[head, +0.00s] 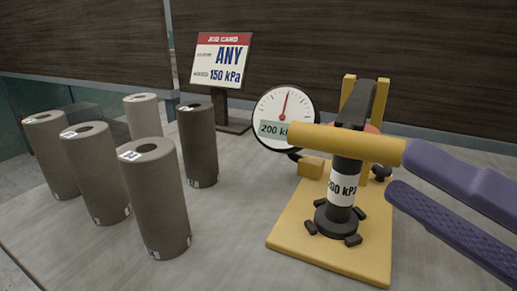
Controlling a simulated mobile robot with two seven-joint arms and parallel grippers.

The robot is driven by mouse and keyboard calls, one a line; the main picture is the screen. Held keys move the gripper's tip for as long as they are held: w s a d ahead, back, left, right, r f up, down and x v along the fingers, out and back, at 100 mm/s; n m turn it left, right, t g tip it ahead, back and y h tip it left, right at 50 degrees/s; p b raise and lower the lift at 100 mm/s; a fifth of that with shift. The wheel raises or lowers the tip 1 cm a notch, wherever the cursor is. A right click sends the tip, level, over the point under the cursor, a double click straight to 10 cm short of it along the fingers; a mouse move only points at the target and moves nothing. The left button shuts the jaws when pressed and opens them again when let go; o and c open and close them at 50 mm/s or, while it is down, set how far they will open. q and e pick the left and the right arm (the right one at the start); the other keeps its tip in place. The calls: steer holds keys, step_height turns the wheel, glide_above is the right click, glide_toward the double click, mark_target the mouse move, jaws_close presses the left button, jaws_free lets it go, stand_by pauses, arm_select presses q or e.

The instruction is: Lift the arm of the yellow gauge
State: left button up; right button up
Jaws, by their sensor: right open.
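My right gripper (400,172) has two purple fingers, open, coming in from the right. The upper fingertip is at the handle's right end in the picture, the lower one below it; I cannot tell whether they touch. My left gripper is not in view.
Several grey-brown hollow cylinders (156,205) with small labels stand upright on the left of the grey table. A job card (221,62) reading "ANY" and "150 kPa" stands at the back. Free table lies between the cylinders and the gauge base.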

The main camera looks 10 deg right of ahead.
mark_target(340, 134)
steer(key=p+x, duration=0.1)
steer(key=x, duration=0.3)
steer(key=p+x, duration=0.1)
steer(key=x, duration=0.4)
steer(key=shift+r, duration=0.2)
steer(key=shift+w+a, duration=0.25)
steer(key=shift+w, duration=0.1)
jaws_close()
steer(key=shift+r, duration=0.15)
stand_by(0.7)
